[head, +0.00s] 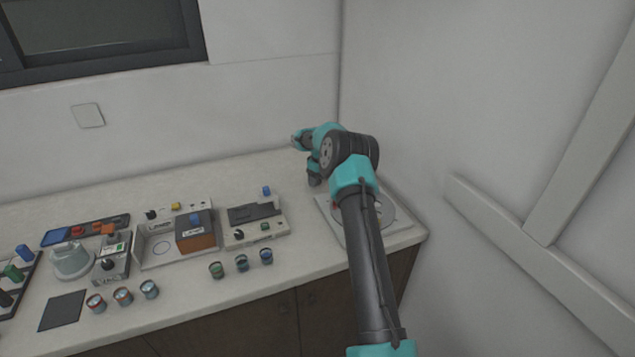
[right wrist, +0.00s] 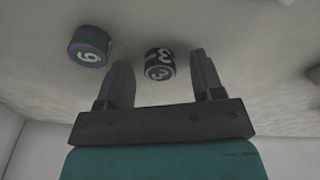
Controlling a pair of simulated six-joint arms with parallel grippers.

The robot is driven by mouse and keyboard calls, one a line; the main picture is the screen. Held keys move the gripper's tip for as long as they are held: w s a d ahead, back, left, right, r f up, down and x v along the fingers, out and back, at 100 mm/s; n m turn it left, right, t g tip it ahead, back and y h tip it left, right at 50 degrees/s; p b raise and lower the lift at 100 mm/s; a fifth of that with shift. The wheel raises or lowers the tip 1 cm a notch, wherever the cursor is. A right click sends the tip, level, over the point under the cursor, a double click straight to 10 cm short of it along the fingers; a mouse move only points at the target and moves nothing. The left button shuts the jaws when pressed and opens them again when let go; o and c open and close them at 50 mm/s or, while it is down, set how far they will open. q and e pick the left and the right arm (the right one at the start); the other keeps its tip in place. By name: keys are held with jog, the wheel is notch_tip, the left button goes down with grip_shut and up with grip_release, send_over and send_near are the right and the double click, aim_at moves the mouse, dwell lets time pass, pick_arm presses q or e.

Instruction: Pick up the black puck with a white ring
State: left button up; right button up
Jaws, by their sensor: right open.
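A black puck (right wrist: 159,66) with white markings and a 3 in a white ring shows in the right wrist view. It lies on the pale counter, in line with the gap between my right gripper's fingertips (right wrist: 160,60). The fingers are open, with space on both sides of the puck, and hold nothing. I cannot tell how far the puck is from the fingertips in depth. In the head view my right arm reaches to the back right of the counter and hides the puck. My left gripper is not in view.
A purple and green puck (right wrist: 90,46) marked 6 lies left of the left finger. In the head view, a round-topped plate (head: 392,222) is partly behind my arm. Press units (head: 196,233), a control box (head: 255,236) and several small cups (head: 122,295) fill the counter's left.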

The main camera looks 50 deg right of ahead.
jog(key=shift+c, duration=0.2)
jog(key=c, duration=0.9)
jog(key=shift+r, duration=0.1)
jog(key=shift+c, duration=0.2)
jog(key=shift+r, duration=1.75)
jog(key=s+a, duration=0.3)
jog(key=a, duration=0.1)
jog(key=s+a+r, duration=0.1)
jog(key=s+a, duration=0.6)
jog(key=a, duration=0.1)
jog(key=shift+s+r, duration=0.15)
jog(key=shift+s, duration=0.15)
